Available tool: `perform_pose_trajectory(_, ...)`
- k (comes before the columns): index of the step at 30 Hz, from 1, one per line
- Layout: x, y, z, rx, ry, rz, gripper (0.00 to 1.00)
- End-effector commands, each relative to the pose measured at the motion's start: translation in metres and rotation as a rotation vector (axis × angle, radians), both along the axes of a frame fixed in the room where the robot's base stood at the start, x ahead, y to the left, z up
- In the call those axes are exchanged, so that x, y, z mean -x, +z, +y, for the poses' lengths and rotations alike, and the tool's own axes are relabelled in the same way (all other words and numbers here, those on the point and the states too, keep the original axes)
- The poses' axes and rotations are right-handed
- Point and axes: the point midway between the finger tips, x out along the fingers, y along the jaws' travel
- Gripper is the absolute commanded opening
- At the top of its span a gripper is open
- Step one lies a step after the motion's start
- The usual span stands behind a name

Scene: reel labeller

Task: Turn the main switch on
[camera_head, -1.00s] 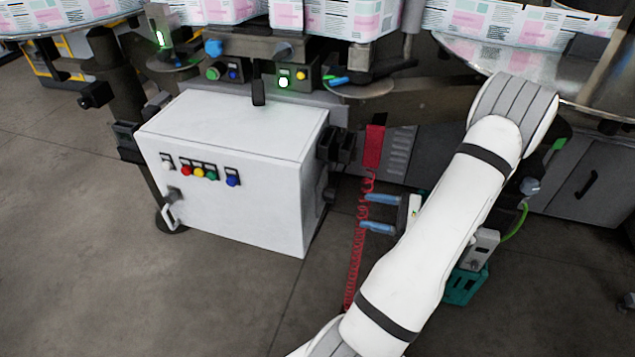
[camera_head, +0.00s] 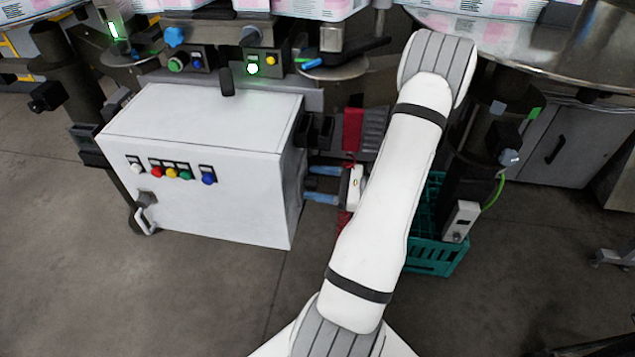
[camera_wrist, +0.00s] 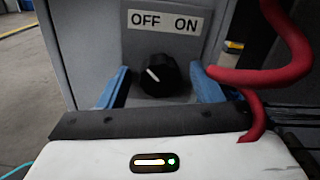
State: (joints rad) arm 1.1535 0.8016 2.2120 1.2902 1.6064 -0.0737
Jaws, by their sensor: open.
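The main switch (camera_wrist: 158,76) is a round black knob with a white pointer mark, on a grey panel in the wrist view. The mark leans up and left, towards OFF on the white OFF/ON label (camera_wrist: 165,22) above it. My gripper (camera_wrist: 160,80) is open, with one blue finger on each side of the knob; I cannot tell whether they touch it. In the head view my gripper (camera_head: 306,183) points left at the right side of the white cabinet (camera_head: 200,120). The knob cannot be made out there.
A red coiled cable (camera_wrist: 285,70) hangs close on the right in the wrist view. A teal crate (camera_head: 432,262) stands on the floor right of my arm. Coloured buttons (camera_head: 170,172) and a handle (camera_head: 146,220) are on the cabinet front.

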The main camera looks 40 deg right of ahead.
Motion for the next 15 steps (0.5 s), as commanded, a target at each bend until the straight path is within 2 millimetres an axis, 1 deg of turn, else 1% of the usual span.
perform_pose_trajectory(2, 0.0000, 0.0000, 0.0000, 0.000, 0.000, 0.000, 0.59)
perform_pose_trajectory(3, 0.0000, 0.0000, 0.0000, 0.000, 0.000, 0.000, 0.58)
perform_pose_trajectory(15, 0.0000, 0.0000, 0.0003, 0.000, 0.001, 0.000, 0.25)
